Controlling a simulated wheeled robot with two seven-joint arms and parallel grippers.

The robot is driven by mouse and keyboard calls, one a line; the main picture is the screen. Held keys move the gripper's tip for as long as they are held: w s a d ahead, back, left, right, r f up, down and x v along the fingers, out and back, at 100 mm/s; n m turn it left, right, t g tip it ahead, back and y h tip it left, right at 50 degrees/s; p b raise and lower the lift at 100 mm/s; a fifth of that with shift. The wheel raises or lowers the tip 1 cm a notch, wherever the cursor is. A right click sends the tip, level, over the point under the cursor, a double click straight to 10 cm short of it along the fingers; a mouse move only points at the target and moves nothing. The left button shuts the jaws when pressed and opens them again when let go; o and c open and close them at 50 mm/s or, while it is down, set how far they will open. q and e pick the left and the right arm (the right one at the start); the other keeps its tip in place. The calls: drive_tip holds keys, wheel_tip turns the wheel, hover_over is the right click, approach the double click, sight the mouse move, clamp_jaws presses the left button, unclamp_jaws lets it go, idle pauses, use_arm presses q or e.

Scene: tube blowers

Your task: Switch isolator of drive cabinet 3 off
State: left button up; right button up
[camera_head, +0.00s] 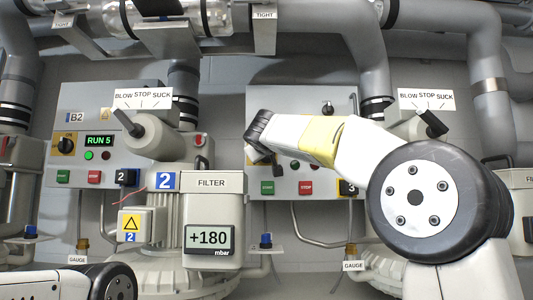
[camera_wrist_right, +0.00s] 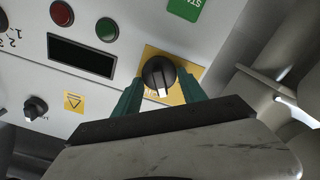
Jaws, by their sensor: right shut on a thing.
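Drive cabinet 3 (camera_head: 345,97) is the grey panel right of centre in the head view, partly hidden behind my right arm. Its isolator is hidden there. In the right wrist view the isolator is a black rotary knob (camera_wrist_right: 157,73) on a yellow plate (camera_wrist_right: 187,94); its white mark points down in the picture, toward my gripper. My right gripper (camera_wrist_right: 160,92) has its green fingers on either side of the knob and is shut on it. My left gripper is out of view; only part of my left arm shows at the lower left of the head view.
The wrist view also shows a dark display (camera_wrist_right: 80,56), a red lamp (camera_wrist_right: 62,14), a green lamp (camera_wrist_right: 107,29) and a small selector (camera_wrist_right: 36,107). Cabinet 2 (camera_head: 62,100), reading RUN 5, and blower 2's filter box (camera_head: 211,205) stand left. Pipes run overhead.

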drive_tip(key=n, duration=1.1)
drive_tip(key=shift+a+f, duration=0.15)
drive_tip(key=shift+f, duration=0.15)
idle(0.4)
drive_tip(key=o, duration=1.3)
drive_tip(key=shift+o, duration=0.2)
drive_tip(key=s, duration=0.7)
drive_tip(key=shift+s, duration=0.4)
